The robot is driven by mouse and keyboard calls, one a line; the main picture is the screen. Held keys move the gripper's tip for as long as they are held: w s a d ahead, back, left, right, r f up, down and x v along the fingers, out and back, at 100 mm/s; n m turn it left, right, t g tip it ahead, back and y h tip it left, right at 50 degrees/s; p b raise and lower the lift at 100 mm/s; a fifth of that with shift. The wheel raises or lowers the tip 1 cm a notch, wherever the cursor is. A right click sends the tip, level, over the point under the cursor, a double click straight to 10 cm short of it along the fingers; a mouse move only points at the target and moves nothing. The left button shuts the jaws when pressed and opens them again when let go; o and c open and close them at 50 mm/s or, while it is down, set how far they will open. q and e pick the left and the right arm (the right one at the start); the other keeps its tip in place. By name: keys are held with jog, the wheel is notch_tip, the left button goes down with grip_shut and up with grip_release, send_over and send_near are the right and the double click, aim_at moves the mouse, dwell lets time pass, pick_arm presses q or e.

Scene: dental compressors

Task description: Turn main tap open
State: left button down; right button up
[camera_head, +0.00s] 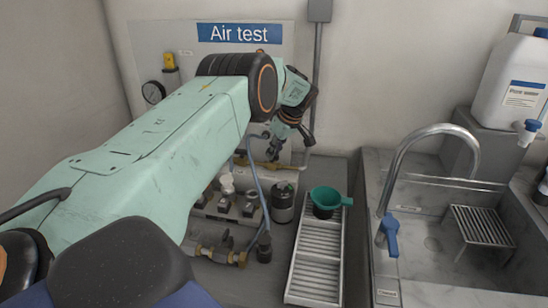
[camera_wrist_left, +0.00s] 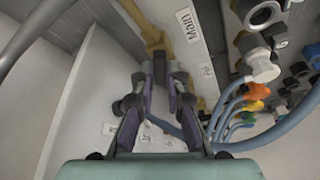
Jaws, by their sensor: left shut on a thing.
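A brass pipe with a fitting (camera_wrist_left: 150,32) runs along the grey panel in the left wrist view, with its end between my fingertips. I take this to be the main tap; its handle is largely hidden by the fingers. In the head view the brass pipe (camera_head: 270,164) shows low on the back wall. My left gripper (camera_head: 275,152) reaches down to it from above. In the left wrist view the left gripper (camera_wrist_left: 161,78) has its fingers close together around the tap part. A label "Main" (camera_wrist_left: 274,37) is on the panel. My right gripper is not in view.
A pressure gauge (camera_head: 153,92) hangs on the wall at left. Blue hoses (camera_wrist_left: 230,108) and coloured valves (camera_wrist_left: 256,91) crowd the right side. A green funnel cup (camera_head: 328,198) stands on a slotted tray (camera_head: 303,285). A sink (camera_head: 440,235) with a curved faucet is at right.

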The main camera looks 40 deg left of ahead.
pick_arm(q)
jog(key=shift+w+r+n+g+b, duration=0.15)
jog(key=shift+n+g+b, duration=0.25)
jog(key=shift+n+b, duration=1.15)
jog(key=shift+m+b, duration=0.25)
jog(key=shift+b, duration=0.15)
jog(key=c, duration=1.4)
grip_release()
jog(key=shift+o, duration=0.2)
jog(key=v, duration=0.7)
jog(key=shift+r, duration=0.15)
jog(key=shift+d, duration=0.1)
